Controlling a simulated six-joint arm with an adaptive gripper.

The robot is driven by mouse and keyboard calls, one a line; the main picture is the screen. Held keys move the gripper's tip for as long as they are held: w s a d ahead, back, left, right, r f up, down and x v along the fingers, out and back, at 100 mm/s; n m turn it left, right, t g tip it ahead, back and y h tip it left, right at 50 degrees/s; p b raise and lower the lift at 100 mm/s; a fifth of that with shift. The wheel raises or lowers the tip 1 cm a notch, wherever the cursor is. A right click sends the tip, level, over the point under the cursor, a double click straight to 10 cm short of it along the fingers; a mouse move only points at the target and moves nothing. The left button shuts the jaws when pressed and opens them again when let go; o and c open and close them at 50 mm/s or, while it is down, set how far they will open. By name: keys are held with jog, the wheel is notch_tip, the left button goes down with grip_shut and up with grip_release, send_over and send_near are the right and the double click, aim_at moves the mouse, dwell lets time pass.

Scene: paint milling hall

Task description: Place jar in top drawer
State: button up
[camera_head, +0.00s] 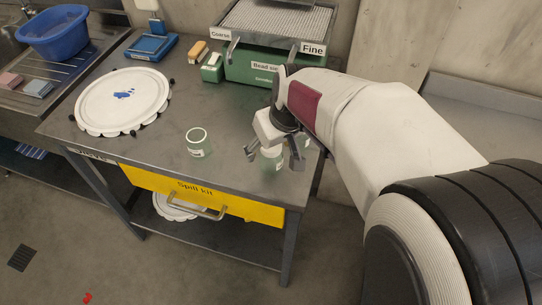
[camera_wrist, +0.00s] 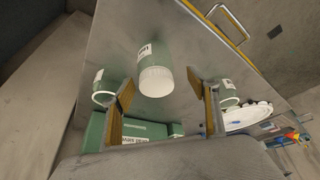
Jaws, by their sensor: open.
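A pale green jar with a white lid (camera_wrist: 155,72) stands on the bench between the spread fingers of my gripper (camera_wrist: 160,84) in the wrist view. In the head view my gripper (camera_head: 273,155) is open over this jar (camera_head: 272,160), partly hiding it. I cannot tell whether a finger touches it. A second green jar with a white rim (camera_head: 198,143) stands to the left. A third green jar (camera_wrist: 104,88) shows beyond the left finger in the wrist view. The yellow drawer front marked "Spill kit" (camera_head: 180,190), with a metal handle (camera_head: 200,213), sits under the benchtop and looks shut.
A large white lid with blue paint (camera_head: 122,100) lies on the bench's left. A green bead sieve box (camera_head: 255,68) stands at the back. Small blocks and a blue scale (camera_head: 150,47) are behind. Bare benchtop (camera_head: 165,160) lies in front.

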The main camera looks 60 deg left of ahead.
jog(key=shift+f, duration=0.15)
jog(key=shift+w+a+x, duration=0.1)
jog(key=shift+w+x, duration=0.05)
jog(key=shift+x, duration=1.1)
jog(key=shift+w+a+x, duration=0.1)
jog(key=shift+w+x, duration=0.05)
jog(key=shift+x, duration=1.1)
jog(key=c, duration=1.3)
jog(key=shift+r, duration=0.2)
jog(key=shift+r, duration=4.85)
